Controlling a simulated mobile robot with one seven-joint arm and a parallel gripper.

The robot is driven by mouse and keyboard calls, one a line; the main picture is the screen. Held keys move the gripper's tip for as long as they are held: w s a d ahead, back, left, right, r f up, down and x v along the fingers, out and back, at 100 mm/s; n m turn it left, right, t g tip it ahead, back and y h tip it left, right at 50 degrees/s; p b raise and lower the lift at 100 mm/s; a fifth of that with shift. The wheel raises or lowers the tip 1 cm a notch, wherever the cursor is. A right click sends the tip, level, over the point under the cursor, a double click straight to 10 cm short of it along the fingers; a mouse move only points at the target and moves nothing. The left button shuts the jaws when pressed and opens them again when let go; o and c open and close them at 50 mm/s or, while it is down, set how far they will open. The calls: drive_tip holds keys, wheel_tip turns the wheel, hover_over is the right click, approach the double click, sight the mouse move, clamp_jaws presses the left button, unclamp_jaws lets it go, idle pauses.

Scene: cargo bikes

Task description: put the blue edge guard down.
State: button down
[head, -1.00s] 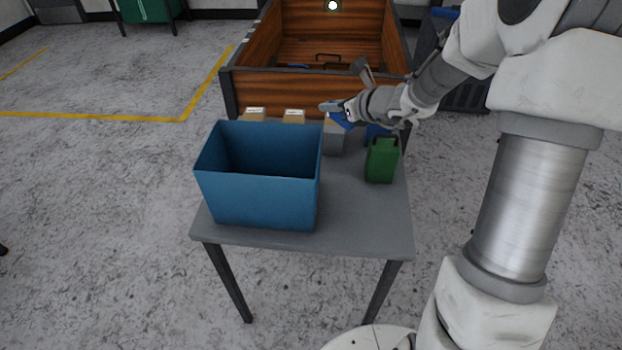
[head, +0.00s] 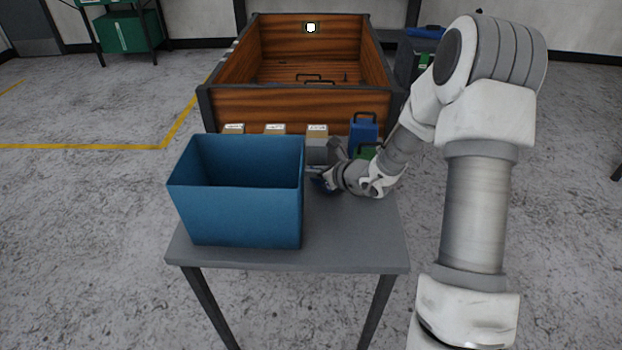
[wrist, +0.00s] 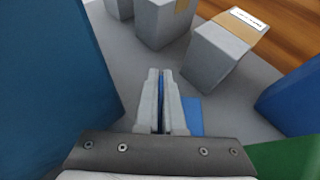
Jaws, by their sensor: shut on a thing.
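The blue edge guard (head: 322,186) is in my gripper (head: 316,177), low over the grey table (head: 350,238), just right of the blue bin. In the wrist view the fingers (wrist: 161,88) are shut on it. A thin blue strip of the guard shows between them, and a flat blue part (wrist: 193,115) shows right of the fingers. Most of the guard is hidden by the gripper. I cannot tell whether it touches the table top.
The tall open blue bin (head: 245,215) stands close on the left. Several grey boxes with tan bands, one a box (wrist: 214,58), stand behind. A blue canister (head: 363,132) and a green canister (head: 366,152) stand right. The wooden cargo box (head: 300,105) is beyond. The table's front right is clear.

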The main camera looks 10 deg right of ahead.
drive_tip(key=shift+f, duration=0.75)
drive_tip(key=shift+f, duration=0.15)
drive_tip(key=c, duration=1.5)
unclamp_jaws()
drive_tip(key=shift+b, duration=0.3)
drive_tip(key=o, duration=0.5)
drive_tip(key=shift+c, duration=0.2)
